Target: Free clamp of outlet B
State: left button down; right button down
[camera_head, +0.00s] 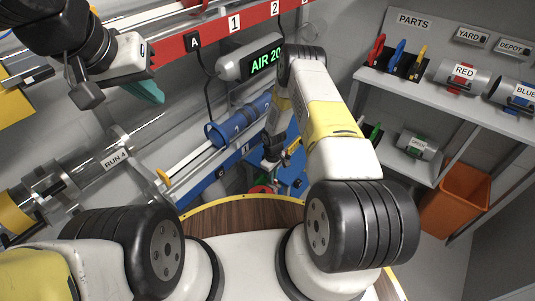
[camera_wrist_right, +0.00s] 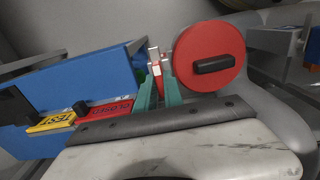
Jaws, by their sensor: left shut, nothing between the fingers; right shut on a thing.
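My right gripper (camera_wrist_right: 159,92) has its green fingers close together around a small pale metal piece with red on it (camera_wrist_right: 155,62). This piece stands between a blue housing (camera_wrist_right: 80,85) and a red disc with a black bar handle (camera_wrist_right: 208,38). I cannot tell for certain whether it is the clamp of outlet B; no letter shows on it. In the head view my right gripper (camera_head: 269,160) is low behind the forearm, by the blue bench parts, and its fingertips are mostly hidden. My left gripper (camera_head: 150,92) is shut and empty at the upper left, above the clear tube.
A blue tube part (camera_head: 225,130) lies on the line beside an AIR display (camera_head: 265,62). Clear tube RUN 4 (camera_head: 115,163) crosses the left. Shelves with PARTS, RED and BLUE canisters (camera_head: 460,75) and an orange bin (camera_head: 457,198) stand at right. Yellow TEST and red CLOSED labels (camera_wrist_right: 105,108) mark the housing.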

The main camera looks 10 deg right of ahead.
dwell(0.5)
jog(key=c, duration=1.5)
grip_release()
jog(key=shift+o, duration=0.2)
jog(key=shift+r, duration=0.1)
notch_tip(320, 180, up, 8)
jog(key=shift+f, duration=0.2)
